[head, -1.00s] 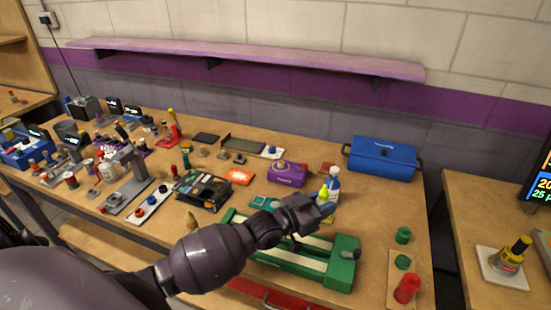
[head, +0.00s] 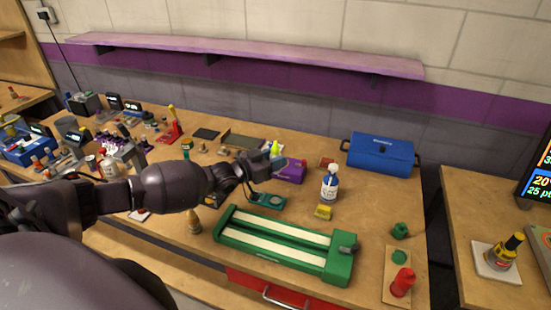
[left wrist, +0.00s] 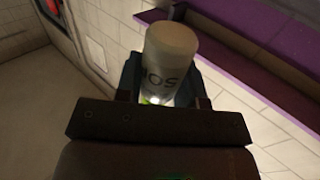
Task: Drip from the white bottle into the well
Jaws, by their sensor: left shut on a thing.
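My left gripper (head: 270,165) is shut on the white bottle (left wrist: 170,62). In the left wrist view the bottle's pale body, with dark lettering, stands between the fingers, and a bit of bright green shows low on it. In the head view only its yellow-green tip (head: 275,149) shows clearly above the gripper; the hand hides most of the body. A teal plate (head: 270,203) lies on the bench just below and in front of the gripper. I cannot tell for sure whether the well is in it. My right gripper is not in view.
A green slot track (head: 285,240) lies in front. A purple box (head: 291,172) is close behind the gripper. A blue toolbox (head: 381,155) is at back right.

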